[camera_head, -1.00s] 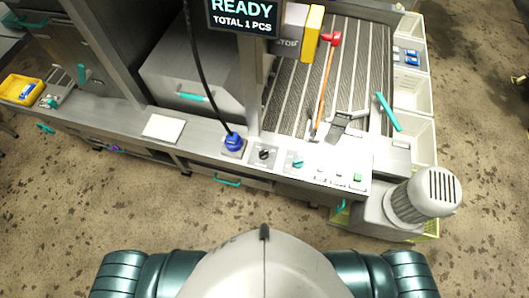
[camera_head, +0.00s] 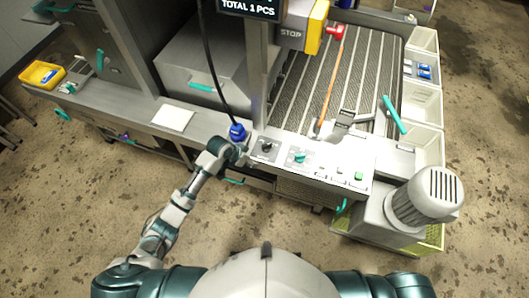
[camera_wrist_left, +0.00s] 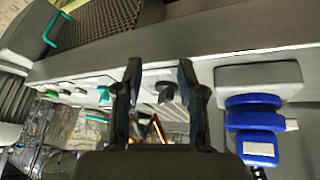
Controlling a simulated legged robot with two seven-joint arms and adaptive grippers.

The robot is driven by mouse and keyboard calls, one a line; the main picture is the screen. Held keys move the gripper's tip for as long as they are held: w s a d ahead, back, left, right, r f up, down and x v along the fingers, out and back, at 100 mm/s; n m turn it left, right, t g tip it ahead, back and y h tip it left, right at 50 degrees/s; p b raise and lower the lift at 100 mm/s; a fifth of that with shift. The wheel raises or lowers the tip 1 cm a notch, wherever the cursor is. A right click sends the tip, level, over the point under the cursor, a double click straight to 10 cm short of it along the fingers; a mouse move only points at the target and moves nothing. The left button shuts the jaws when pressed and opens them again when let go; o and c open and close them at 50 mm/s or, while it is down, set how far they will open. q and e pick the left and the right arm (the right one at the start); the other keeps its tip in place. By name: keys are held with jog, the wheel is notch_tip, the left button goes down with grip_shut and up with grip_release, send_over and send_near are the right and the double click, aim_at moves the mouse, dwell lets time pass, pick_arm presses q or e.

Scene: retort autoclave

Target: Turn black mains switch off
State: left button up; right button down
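The black mains switch (camera_head: 267,146) is a dark rotary knob on a pale plate on the machine's front ledge, between a blue plug and a teal knob. In the left wrist view the black knob (camera_wrist_left: 166,91) shows between the two dark fingers. My left gripper (camera_head: 241,153) is at the ledge edge, just left of the black switch and in front of the blue plug. In the left wrist view the left gripper (camera_wrist_left: 160,82) is open, with nothing held; whether a finger touches the knob cannot be told. My right gripper is not in view.
The blue plug (camera_head: 237,132) with its black cable stands close to my left gripper. The teal knob (camera_head: 299,156) and several small buttons sit to the right. A conveyor (camera_head: 375,65) lies behind, and a grey motor (camera_head: 427,195) stands at the right end.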

pick_arm(q)
jog(key=w+a+r+m+g, duration=0.1)
jog(key=w+r+m, duration=0.1)
jog(key=r, duration=0.6)
jog(key=w+a+r+m, duration=0.1)
jog(key=w+r+m, duration=0.1)
jog(key=r, duration=0.6)
send_near(263, 146)
jog(key=b+x, duration=0.1)
jog(key=x, duration=0.7)
jog(key=shift+w+f, duration=0.15)
jog(key=shift+f, duration=0.1)
jog(key=shift+d+f+y, duration=0.3)
jog(key=shift+d, duration=0.2)
jog(key=shift+c, duration=0.4)
jog(key=shift+a, duration=0.2)
grip_shut()
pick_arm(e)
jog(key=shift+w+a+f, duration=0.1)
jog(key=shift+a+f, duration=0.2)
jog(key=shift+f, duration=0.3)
